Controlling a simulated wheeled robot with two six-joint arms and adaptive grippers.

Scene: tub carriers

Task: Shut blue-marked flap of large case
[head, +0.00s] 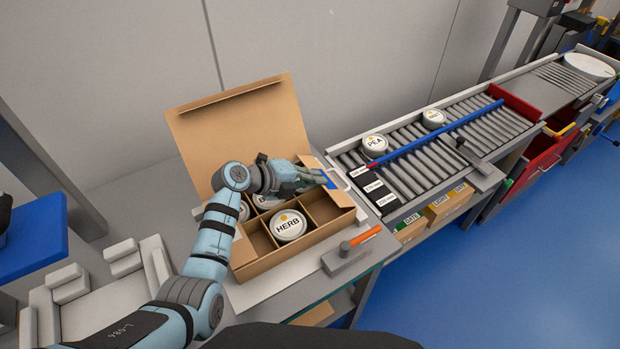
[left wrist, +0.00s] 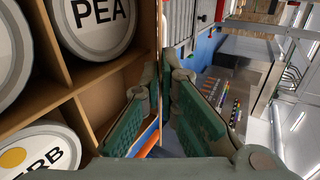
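The large cardboard case (head: 262,262) stands on the bench with its big rear lid (head: 240,130) raised. Its dividers form compartments holding white tubs, one marked HERB (head: 289,225). The blue-marked flap (head: 330,183) is at the case's right side, standing out from the wall and partly covered by my gripper. My left gripper (head: 318,177) is over the case's right edge, at the flap. In the left wrist view its two green-padded fingers (left wrist: 165,100) are apart, with a thin cardboard edge (left wrist: 159,40) running between them. Contact with the flap cannot be told. My right gripper is out of view.
An orange-handled tool (head: 360,240) rests on a grey block just right of the case. A roller conveyor (head: 420,150) with PEA tub (head: 375,143) and a blue rail runs to the right. A grey tray (head: 90,290) lies left. A wall stands behind.

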